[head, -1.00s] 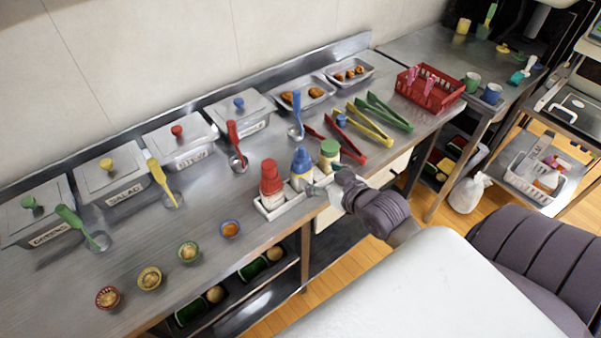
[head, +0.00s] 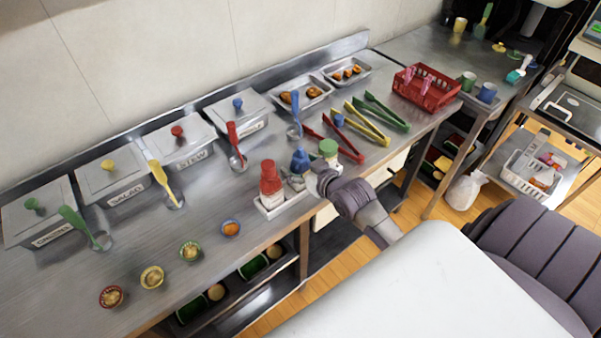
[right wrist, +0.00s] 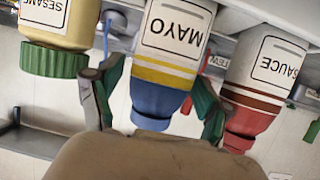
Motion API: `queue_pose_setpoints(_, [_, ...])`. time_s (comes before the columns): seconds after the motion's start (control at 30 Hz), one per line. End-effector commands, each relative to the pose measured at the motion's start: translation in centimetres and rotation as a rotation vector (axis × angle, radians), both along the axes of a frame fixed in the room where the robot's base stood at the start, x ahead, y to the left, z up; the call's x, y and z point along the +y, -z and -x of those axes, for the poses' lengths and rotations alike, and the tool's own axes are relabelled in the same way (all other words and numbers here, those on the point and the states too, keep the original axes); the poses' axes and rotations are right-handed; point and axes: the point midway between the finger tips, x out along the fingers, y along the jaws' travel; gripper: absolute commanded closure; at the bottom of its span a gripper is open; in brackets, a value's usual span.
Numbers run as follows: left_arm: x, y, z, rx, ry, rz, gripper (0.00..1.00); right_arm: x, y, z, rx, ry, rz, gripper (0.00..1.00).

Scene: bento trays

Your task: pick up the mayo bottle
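The mayo bottle (head: 300,161) stands in a white caddy on the steel counter, between the red-capped sauce bottle (head: 270,182) and the green-capped sesame bottle (head: 328,149). In the head view its blue cap shows, and my right gripper (head: 306,181) hides much of its body. In the right wrist view the mayo bottle (right wrist: 167,60) appears upside down with its label readable. The fingers of my right gripper (right wrist: 158,88) are open, one on each side of it, with small gaps seeming to show. My left gripper is not in view.
The white caddy (head: 268,212) holds the bottles close together, so the sauce and sesame bottles flank the fingers. Red tongs (head: 347,148) lie behind, and a blue ladle (head: 296,115) stands further back. Small bowls (head: 231,229) sit to the left on the counter.

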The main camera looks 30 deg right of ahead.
Motion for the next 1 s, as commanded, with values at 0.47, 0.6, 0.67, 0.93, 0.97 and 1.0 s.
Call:
queue_pose_setpoints(0.47, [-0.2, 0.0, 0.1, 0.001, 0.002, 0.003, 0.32, 0.0, -0.1, 0.0, -0.002, 0.0, 0.0, 0.56])
queue_pose_setpoints(0.6, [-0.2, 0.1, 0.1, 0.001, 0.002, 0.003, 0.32, 0.0, -1.4, -0.1, -0.006, -0.001, 0.002, 0.55])
queue_pose_setpoints(0.67, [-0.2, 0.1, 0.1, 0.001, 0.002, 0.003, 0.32, 0.0, -2.4, -0.1, -0.007, -0.001, 0.002, 0.55])
queue_pose_setpoints(0.93, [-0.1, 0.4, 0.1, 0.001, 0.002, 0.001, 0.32, 0.0, -7.8, 0.0, -0.006, 0.0, 0.001, 0.55])
queue_pose_setpoints(0.97, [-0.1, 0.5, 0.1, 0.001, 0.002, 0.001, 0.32, 0.0, -8.3, -0.1, -0.006, -0.001, 0.002, 0.55])
queue_pose_setpoints(1.0, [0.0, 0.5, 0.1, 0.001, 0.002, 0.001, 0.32, 0.0, -8.8, -0.1, -0.006, -0.001, 0.002, 0.55])
